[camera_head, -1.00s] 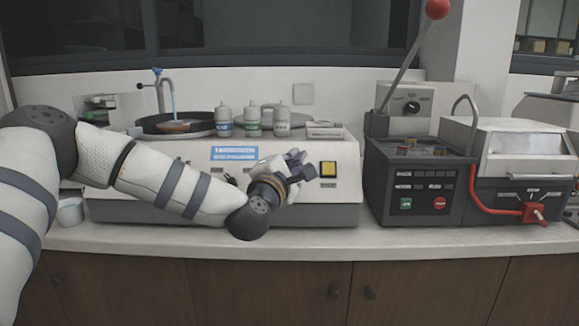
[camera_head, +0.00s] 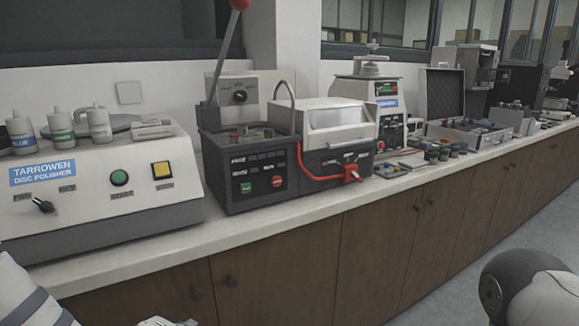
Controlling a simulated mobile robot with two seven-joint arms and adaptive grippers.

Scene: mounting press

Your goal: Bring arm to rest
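Part of my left arm (camera_head: 30,298) shows in the bottom left corner of the head view, a white link with dark grey bands. A small pale piece shows at the bottom edge right of it, too cut off to identify. My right arm (camera_head: 535,290) shows in the bottom right corner, a dark grey joint and a white link, in front of the floor and apart from the counter. Both grippers are out of view, so I cannot see whether they hold anything.
The counter (camera_head: 130,258) carries a disc polisher (camera_head: 100,218) at left, with several bottles on top. Right of it stand a dark press (camera_head: 262,180) with a red-knobbed lever, a control box (camera_head: 240,92), another machine (camera_head: 368,98) and an open case (camera_head: 468,133). Floor is clear at right.

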